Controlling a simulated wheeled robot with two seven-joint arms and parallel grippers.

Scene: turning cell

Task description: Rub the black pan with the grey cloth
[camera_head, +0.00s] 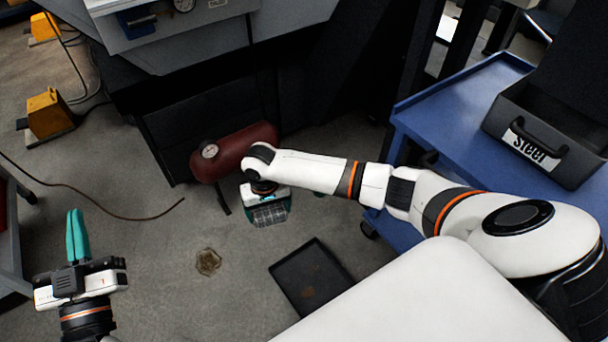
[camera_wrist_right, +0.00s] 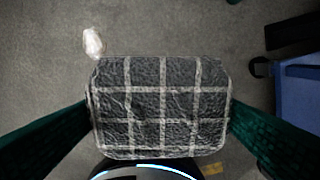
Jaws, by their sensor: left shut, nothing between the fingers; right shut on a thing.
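The black pan (camera_head: 312,277) lies flat on the floor in the head view, with a brownish smear on its bottom. My right gripper (camera_head: 268,218) is shut on the grey cloth (camera_head: 270,212), behind and left of the pan and apart from it. In the right wrist view the cloth (camera_wrist_right: 160,105), dark grey with pale checked lines, is gripped between the green fingers at its left and right edges. My left gripper (camera_head: 77,236) is shut and empty at the far left, well away from the pan. I cannot make out the pan in the wrist view.
A brown stain (camera_head: 208,262) marks the floor left of the pan. A red tank (camera_head: 233,150) with a gauge stands behind the right gripper. A blue cart (camera_head: 450,95) carries a bin labelled Steel (camera_head: 545,130). A small whitish thing (camera_wrist_right: 93,42) shows beyond the cloth. A cable (camera_head: 110,212) crosses the left floor.

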